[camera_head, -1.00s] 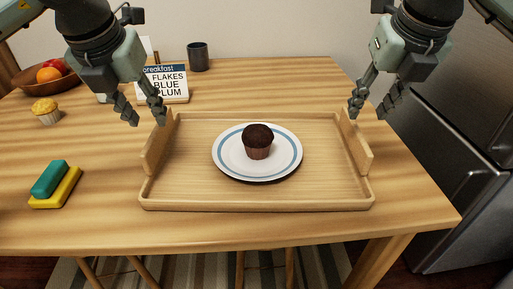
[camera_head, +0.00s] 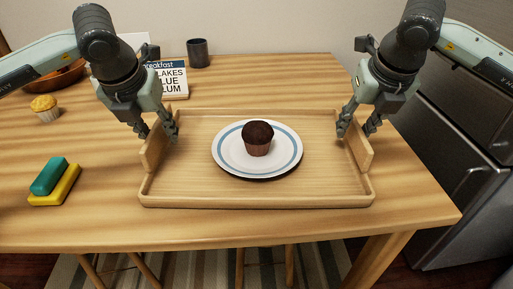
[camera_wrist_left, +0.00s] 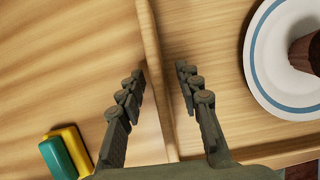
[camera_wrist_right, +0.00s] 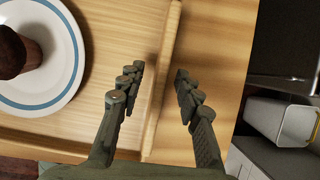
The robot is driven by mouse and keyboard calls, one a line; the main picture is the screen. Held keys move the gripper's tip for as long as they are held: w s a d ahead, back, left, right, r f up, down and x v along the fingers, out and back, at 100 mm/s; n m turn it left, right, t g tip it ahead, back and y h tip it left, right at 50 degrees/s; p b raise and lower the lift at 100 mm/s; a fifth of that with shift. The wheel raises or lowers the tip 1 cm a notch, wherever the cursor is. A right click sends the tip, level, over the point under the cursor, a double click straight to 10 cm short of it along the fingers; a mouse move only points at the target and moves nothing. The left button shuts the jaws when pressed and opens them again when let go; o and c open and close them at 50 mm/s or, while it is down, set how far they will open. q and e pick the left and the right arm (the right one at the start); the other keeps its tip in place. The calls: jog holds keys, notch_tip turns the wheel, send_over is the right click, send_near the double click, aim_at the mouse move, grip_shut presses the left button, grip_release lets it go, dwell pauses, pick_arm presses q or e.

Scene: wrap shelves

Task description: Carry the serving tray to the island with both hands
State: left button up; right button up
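The wooden serving tray (camera_head: 200,187) lies on the wooden table, with a raised end wall on its left and right. A white plate with a blue ring (camera_head: 229,158) sits on it, bearing a chocolate muffin (camera_head: 257,139). My left gripper (camera_head: 158,135) is open at the tray's left end wall, its fingers on either side of that wall, with gaps in the left wrist view (camera_wrist_left: 160,75). My right gripper (camera_head: 356,134) is open at the right end wall, one finger on each side, also with gaps in the right wrist view (camera_wrist_right: 158,72).
A green and yellow sponge pair (camera_head: 54,184) lies left of the tray. A yellow muffin (camera_head: 45,108), a fruit bowl (camera_head: 55,79), a breakfast sign (camera_head: 172,80) and a dark cup (camera_head: 198,53) stand farther back. A steel fridge (camera_head: 455,140) stands right of the table.

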pick_arm(q)
grip_shut()
pick_arm(e)
grip_shut()
pick_arm(q)
jog(key=shift+r, duration=0.15)
pick_arm(e)
jog(key=shift+r, duration=0.15)
